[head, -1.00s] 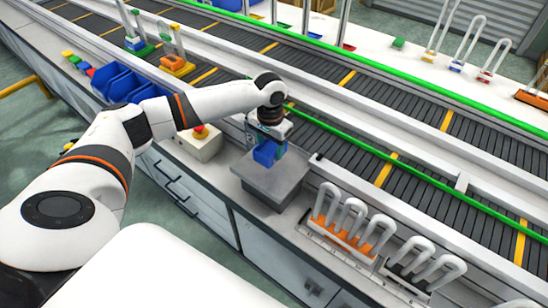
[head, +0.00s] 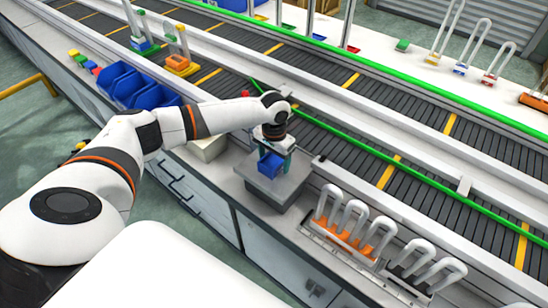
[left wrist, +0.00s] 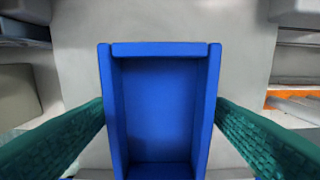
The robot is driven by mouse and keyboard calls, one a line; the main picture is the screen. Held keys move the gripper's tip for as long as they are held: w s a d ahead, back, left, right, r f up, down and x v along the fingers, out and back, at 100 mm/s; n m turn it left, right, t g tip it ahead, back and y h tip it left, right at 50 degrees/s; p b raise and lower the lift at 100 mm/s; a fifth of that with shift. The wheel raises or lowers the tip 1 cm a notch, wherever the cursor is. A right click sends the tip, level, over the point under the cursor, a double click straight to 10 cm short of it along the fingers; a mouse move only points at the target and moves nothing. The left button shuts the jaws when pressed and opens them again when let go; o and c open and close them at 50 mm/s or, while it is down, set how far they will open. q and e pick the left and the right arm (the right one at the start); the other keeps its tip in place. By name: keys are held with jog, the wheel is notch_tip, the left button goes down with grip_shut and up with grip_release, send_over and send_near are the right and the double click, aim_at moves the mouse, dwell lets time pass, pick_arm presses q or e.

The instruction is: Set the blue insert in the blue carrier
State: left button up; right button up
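My left gripper (head: 271,153) holds a blue open-topped box (head: 269,165) over a grey square platform (head: 285,190). The left wrist view shows the box (left wrist: 160,110) from above, empty inside, between my two green fingers, which close on its sides. I cannot tell whether the box touches the platform, or whether it is the carrier. My right gripper is not in view.
Blue bins (head: 120,84) stand left of my arm. Conveyors with a green rail (head: 365,150) run behind the platform. A rack of white loops with orange bases (head: 340,232) stands to the right. An orange piece with posts (head: 180,66) stands near the bins.

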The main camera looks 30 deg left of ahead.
aim_at(274, 161)
pick_arm(q)
notch_tip(274, 161, up, 12)
jog(key=b, duration=0.2)
jog(key=shift+r, duration=0.2)
jog(key=shift+f, duration=0.1)
dwell(0.6)
